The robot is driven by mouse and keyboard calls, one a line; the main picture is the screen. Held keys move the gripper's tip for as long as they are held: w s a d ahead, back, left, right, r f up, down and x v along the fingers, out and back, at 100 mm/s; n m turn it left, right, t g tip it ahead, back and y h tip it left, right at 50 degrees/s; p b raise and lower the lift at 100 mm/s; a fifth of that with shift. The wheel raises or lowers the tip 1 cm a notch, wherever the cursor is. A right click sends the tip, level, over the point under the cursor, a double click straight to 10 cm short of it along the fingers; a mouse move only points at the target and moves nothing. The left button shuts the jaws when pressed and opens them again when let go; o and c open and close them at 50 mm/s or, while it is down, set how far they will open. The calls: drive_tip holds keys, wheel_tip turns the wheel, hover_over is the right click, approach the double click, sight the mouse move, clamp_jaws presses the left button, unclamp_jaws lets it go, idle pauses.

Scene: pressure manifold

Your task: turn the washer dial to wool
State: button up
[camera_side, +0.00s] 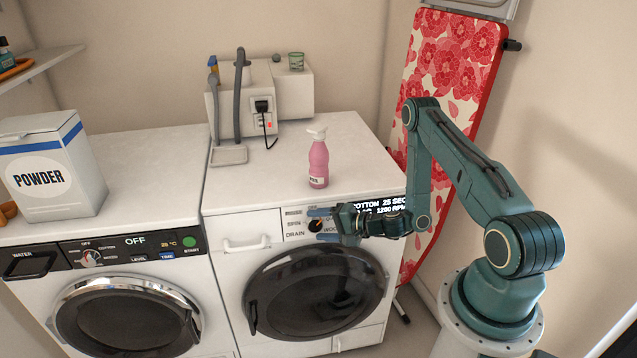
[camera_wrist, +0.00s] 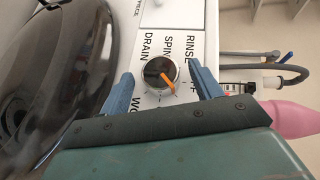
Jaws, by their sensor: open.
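The washer dial (camera_side: 316,224) is a round knob with an orange pointer on the right machine's panel. It shows closer in the wrist view (camera_wrist: 156,72), where the pointer slants toward the lower right. Labels RINSE, SPIN and DRAIN lie on its far side. The wool label (camera_wrist: 136,104), on the near side, is partly covered by my gripper and reads "WO". The display (camera_side: 380,204) reads COTTON with 1200 RPM below, partly hidden by my arm. My gripper (camera_side: 318,224) is open, its blue fingers on either side of the dial with gaps visible.
The round dark door (camera_side: 315,290) lies below the panel. A pink spray bottle (camera_side: 319,163) stands on the machine top above the dial. A second machine (camera_side: 120,300) stands left, with a powder box (camera_side: 50,165) on top. An ironing board (camera_side: 450,60) leans right.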

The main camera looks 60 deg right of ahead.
drive_tip(key=shift+s, duration=0.1)
drive_tip(key=v, duration=0.7)
idle(0.4)
drive_tip(key=shift+s+r, duration=0.15)
drive_tip(key=a+f+n+g+y, duration=0.2)
drive_tip(key=a+f+n+g, duration=0.3)
drive_tip(key=a+n+g, duration=0.55)
drive_tip(key=w+d+r+m+g+h, duration=0.1)
drive_tip(key=w+r+h, duration=0.2)
drive_tip(key=r, duration=0.4)
drive_tip(key=w+d+r+m+g+h, duration=0.1)
drive_tip(key=w+r+m+h, duration=0.1)
drive_tip(key=r+h, duration=0.4)
wheel_tip(320, 180, up, 3)
drive_tip(key=shift+w+d+f+h, duration=0.15)
drive_tip(key=shift+w+d+h, duration=0.15)
drive_tip(key=shift+w, duration=0.6)
